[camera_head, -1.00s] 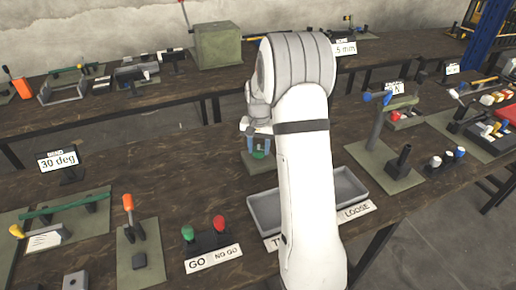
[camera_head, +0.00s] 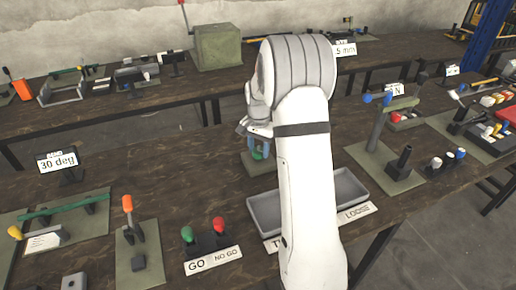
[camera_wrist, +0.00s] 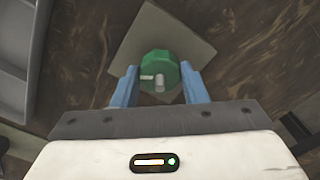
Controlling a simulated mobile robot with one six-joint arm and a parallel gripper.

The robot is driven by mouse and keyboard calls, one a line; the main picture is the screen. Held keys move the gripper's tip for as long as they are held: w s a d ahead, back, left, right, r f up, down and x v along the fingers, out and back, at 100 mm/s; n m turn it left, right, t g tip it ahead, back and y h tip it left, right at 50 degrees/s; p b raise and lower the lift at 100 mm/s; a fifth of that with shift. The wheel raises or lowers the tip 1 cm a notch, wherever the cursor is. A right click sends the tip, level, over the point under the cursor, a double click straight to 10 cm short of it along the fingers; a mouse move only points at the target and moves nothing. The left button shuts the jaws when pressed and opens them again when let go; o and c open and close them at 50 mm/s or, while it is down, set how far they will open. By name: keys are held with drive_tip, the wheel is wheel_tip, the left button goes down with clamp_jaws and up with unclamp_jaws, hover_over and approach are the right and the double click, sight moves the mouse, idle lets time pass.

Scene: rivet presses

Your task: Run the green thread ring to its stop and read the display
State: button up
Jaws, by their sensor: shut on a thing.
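The green thread ring (camera_wrist: 160,66) sits over a square grey-green plate (camera_wrist: 150,25) in the wrist view. It has a pale mark on its top and a short grey stud end showing near its middle. My gripper (camera_wrist: 160,80) has its blue fingers on either side of the ring and is shut on it. In the head view my gripper (camera_head: 257,151) is low over the bench, and only a bit of green shows between the fingers. A display (camera_head: 57,161) at the left reads 30 deg. Another small display (camera_head: 393,88) stands at the right, its text too small to read surely.
A grey tray (camera_head: 352,186) with a LOOSE label lies right of my gripper, partly behind my arm. Green and red GO / NO GO plugs (camera_head: 204,234) stand in front. An upright fixture with a blue handle (camera_head: 377,98) stands to the right.

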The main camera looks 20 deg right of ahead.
sight(259, 150)
drive_tip(key=shift+r, duration=0.1)
drive_tip(key=o, duration=1)
drive_tip(key=shift+c, duration=0.2)
wheel_tip(259, 150, up, 8)
drive_tip(key=shift+f, duration=0.15)
idle(0.5)
